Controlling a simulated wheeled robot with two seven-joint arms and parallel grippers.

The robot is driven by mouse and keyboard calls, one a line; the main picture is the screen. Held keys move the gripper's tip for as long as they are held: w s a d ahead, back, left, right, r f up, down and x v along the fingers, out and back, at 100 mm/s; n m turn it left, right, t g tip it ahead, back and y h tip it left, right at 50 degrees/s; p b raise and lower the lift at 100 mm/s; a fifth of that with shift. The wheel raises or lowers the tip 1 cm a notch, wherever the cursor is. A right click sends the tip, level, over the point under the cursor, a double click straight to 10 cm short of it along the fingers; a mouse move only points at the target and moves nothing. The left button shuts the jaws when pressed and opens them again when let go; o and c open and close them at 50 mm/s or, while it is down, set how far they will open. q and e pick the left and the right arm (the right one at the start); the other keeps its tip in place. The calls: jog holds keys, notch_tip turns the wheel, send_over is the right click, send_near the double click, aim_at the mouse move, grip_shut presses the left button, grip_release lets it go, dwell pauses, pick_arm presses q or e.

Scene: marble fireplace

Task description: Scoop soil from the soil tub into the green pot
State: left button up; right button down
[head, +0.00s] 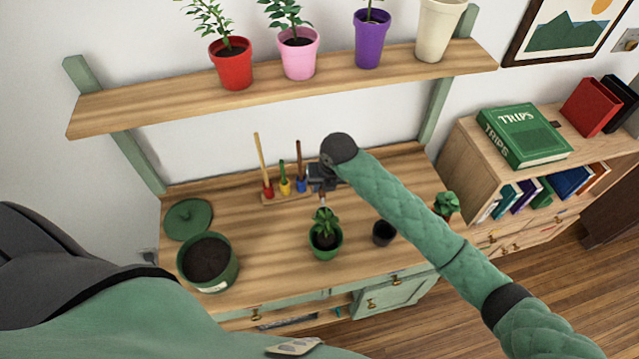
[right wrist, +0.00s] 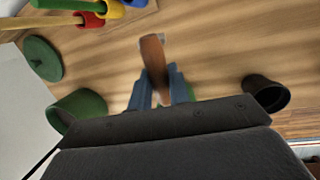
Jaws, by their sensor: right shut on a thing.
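The soil tub (head: 232,262) is a round green container full of dark soil at the left of the wooden bench. The green pot (head: 326,253), with a leafy plant in it, stands near the bench's middle. My right gripper (head: 323,192) is above the bench, behind the green pot. In the right wrist view its blue-grey fingers (right wrist: 160,92) are shut on a brown-handled tool (right wrist: 154,58); its working end is not clear. A green tub, seemingly the soil tub (right wrist: 76,110), shows there at left. My left gripper is out of view.
A green lid (head: 188,219) lies behind the tub. A rack (head: 284,199) with several coloured tools stands at the back. A small black pot (head: 383,233) stands right of the green pot. A shelf (head: 290,85) with potted plants hangs above the bench.

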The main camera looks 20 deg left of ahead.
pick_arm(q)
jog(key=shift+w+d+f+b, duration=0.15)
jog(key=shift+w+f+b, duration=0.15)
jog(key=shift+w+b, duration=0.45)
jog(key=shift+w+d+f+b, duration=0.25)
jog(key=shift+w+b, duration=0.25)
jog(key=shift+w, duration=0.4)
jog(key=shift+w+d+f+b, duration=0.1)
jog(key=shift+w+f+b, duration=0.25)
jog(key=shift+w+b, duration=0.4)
pick_arm(e)
jog(key=shift+w+d+f+m+g+y, duration=0.1)
jog(key=shift+w+d+f+g+y, duration=0.25)
jog(key=shift+y, duration=0.6)
jog(key=shift+s+d+m+g+y, duration=0.1)
jog(key=shift+d+g+y, duration=0.1)
jog(key=shift+g+y, duration=0.6)
jog(key=shift+w+d+f+m+g+y, duration=0.1)
jog(key=shift+w+d+f+g+y, duration=0.15)
jog(key=shift+y, duration=0.9)
